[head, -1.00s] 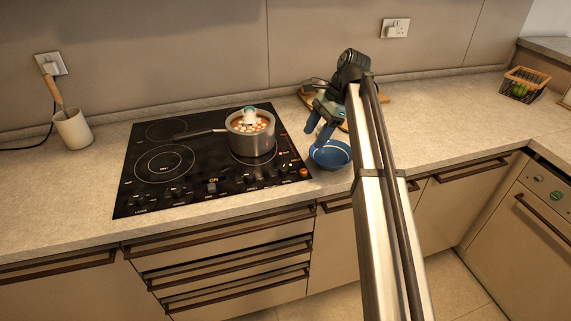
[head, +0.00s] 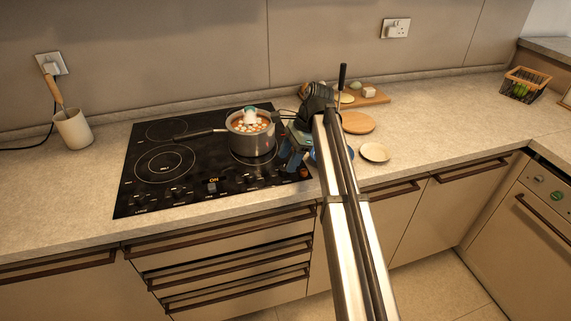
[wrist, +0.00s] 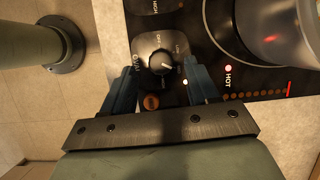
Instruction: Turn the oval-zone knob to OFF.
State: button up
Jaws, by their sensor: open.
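The black cooktop (head: 130,190) has a row of knobs (head: 180,192) along its front edge. In the wrist view, one dark round knob (wrist: 160,62) with a white pointer line sits on a grey dial plate with small lettering. My gripper (wrist: 161,88) is open, with one blue finger at each side below this knob in the picture; contact cannot be told. In the head view my gripper (head: 290,160) is over the cooktop's right edge, and my arm hides nearby parts.
A grey pot (head: 250,140) of soup stands on the cooktop close to my gripper, its handle pointing left. A lit HOT light (wrist: 228,69) and an orange button (wrist: 151,102) are near the knob.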

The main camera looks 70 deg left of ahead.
jog(key=shift+x, duration=1.45)
jog(key=shift+c, duration=0.2)
jog(key=c, duration=1)
jog(key=shift+a, duration=0.1)
jog(key=shift+n, duration=0.3)
jog(key=n+h, duration=0.1)
jog(key=n, duration=0.2)
jog(key=shift+a, duration=0.2)
jog(key=shift+n+t+h, duration=0.4)
jog(key=shift+n+h, duration=0.5)
jog(key=shift+n, duration=1.2)
